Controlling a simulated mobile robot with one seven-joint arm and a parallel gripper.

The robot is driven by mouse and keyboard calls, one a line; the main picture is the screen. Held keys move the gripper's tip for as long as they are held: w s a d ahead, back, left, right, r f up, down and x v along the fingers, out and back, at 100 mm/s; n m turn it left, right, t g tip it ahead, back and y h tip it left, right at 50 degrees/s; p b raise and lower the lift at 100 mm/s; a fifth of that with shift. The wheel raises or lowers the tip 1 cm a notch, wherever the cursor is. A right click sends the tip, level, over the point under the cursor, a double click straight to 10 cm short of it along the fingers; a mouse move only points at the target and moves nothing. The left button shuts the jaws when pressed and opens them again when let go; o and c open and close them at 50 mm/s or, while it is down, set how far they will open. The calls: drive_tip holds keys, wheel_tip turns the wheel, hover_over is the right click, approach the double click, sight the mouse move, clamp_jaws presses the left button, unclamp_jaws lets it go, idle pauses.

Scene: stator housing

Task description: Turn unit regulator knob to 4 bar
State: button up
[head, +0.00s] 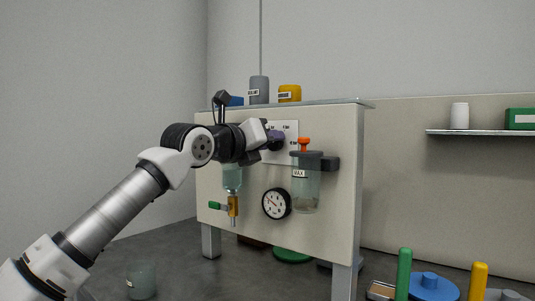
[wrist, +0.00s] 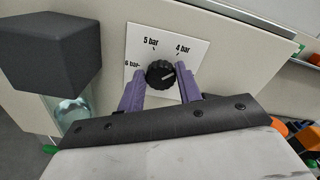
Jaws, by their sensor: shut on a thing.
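The black ribbed regulator knob (wrist: 160,75) sits on a white scale plate (wrist: 196,42) with printed labels for 6 bar, 5 bar and 4 bar. A short light mark on the knob appears to point right and slightly up, below the 4 bar label; it is small and hard to read exactly. My gripper (wrist: 160,72) has its two purple fingers on either side of the knob and is shut on it. In the head view my gripper (head: 276,141) reaches the white plate (head: 291,129) on the panel, and the knob is hidden behind it.
The pale unit panel (head: 330,225) carries a round gauge (head: 276,203) and a clear bowl with an orange top (head: 306,185) just right of my gripper. A second bowl (head: 232,179) with a brass drain hangs below my wrist. Bottles stand on top of the unit.

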drive_tip(key=shift+n+b, duration=0.75)
drive_tip(key=shift+n, duration=0.75)
drive_tip(key=o, duration=1)
drive_tip(key=b+v, duration=0.1)
drive_tip(key=v, duration=1.3)
drive_tip(key=shift+w, duration=0.1)
